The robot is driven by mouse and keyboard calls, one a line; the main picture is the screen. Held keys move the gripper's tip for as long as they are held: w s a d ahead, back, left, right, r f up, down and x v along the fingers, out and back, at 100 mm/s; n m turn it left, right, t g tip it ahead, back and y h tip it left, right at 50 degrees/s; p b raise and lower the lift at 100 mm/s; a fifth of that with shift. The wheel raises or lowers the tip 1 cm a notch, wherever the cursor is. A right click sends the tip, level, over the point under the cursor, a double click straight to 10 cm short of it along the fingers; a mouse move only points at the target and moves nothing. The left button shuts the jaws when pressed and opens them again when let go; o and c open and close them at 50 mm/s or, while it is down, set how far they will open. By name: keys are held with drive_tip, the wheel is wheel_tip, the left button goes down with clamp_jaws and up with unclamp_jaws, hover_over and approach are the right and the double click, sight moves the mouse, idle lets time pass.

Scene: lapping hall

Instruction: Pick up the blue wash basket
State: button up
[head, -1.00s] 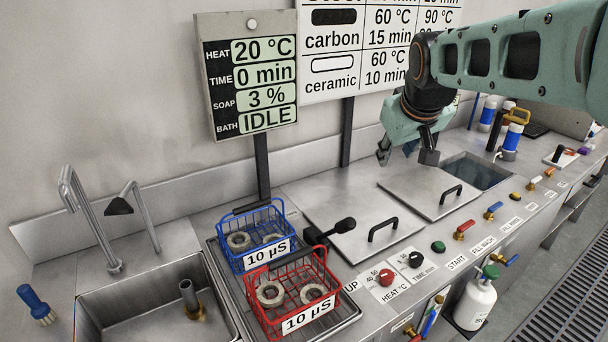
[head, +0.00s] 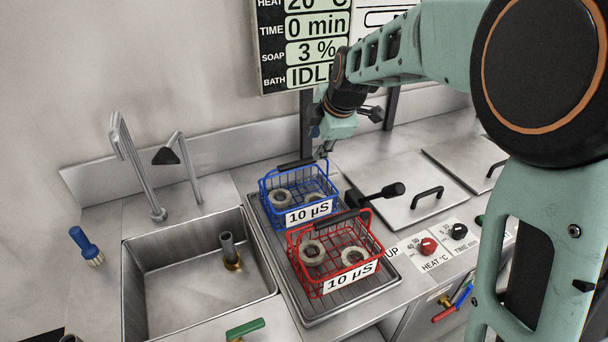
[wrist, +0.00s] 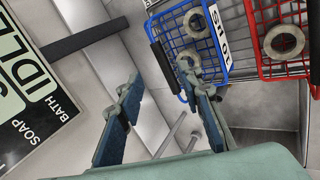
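The blue wash basket (head: 309,213) stands on the metal drain tray beside the sink, with grey rings inside and a "10 µS" label on its front. Its black handle (head: 295,164) is at the back. In the wrist view, the basket (wrist: 219,35) is at the upper right and its dark handle (wrist: 160,66) lies just beyond the fingers. My gripper (head: 324,150) is above and behind the basket, near the wall. In the wrist view my gripper (wrist: 165,95) is open with nothing between its fingers; the left finger is apart from the handle.
A red wash basket (head: 350,276) with rings stands directly in front of the blue one. A black-knobbed lever (head: 391,190) is to the right. The sink (head: 190,285) and taps are left. A display panel (head: 273,50) and its post are close to my arm.

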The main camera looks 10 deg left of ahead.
sight(298, 162)
drive_tip(key=shift+w+a+f+n+p, duration=0.3)
drive_tip(key=shift+w+a+f, duration=0.6)
drive_tip(key=shift+f, duration=0.9)
drive_tip(key=shift+w+a+f+n+p, duration=0.3)
drive_tip(key=shift+w+a+f, duration=0.25)
drive_tip(key=shift+a+f, duration=0.9)
drive_tip(key=shift+w+a+f+n+p, duration=0.2)
drive_tip(key=shift+w+a+f+n, duration=0.4)
drive_tip(key=shift+f, duration=1.5)
drive_tip(key=shift+w+a, duration=0.1)
drive_tip(key=shift+c, duration=0.3)
clamp_jaws()
drive_tip(key=shift+r, duration=0.1)
